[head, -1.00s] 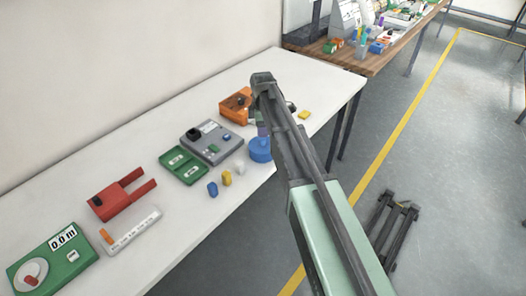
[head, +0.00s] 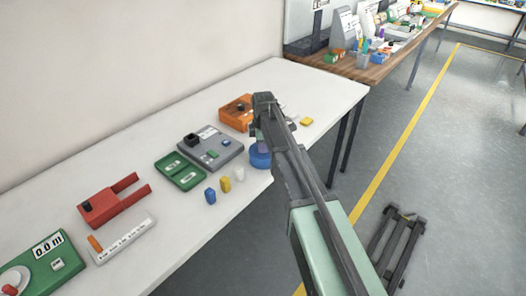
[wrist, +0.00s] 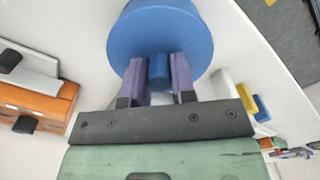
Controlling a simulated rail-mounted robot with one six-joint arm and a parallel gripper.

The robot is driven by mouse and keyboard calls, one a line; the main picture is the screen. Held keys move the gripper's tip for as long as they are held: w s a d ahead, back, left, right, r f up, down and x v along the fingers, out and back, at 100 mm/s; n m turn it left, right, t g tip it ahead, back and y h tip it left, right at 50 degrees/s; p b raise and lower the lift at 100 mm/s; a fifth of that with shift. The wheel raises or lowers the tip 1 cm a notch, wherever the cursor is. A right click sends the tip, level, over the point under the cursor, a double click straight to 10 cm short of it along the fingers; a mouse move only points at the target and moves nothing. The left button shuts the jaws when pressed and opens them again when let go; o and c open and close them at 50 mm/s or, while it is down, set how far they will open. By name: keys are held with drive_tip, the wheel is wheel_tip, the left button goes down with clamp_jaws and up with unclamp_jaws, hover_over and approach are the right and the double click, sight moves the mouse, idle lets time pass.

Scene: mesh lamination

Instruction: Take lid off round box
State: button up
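The blue round box (head: 260,160) stands near the front edge of the white table, partly hidden behind my arm in the head view. In the wrist view its blue round lid (wrist: 185,32) fills the top centre, with a small knob (wrist: 158,70) pointing towards the camera. My gripper (wrist: 160,72) has two purple fingers, one on each side of the knob. The gaps between fingers and knob are very narrow, and I cannot tell whether the fingers touch it. The lid appears to be on the box; the seam is hidden.
Left of the box, a grey device (head: 212,148), a green tray (head: 180,171) and small blue, yellow and white pieces (head: 225,184) lie on the white table (head: 120,160). An orange box (head: 236,112) stands behind. A yellow block (head: 307,121) lies to the right.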

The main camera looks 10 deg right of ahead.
drive_tip(key=shift+c, duration=1.4)
wheel_tip(320, 180, up, 20)
drive_tip(key=p, duration=2)
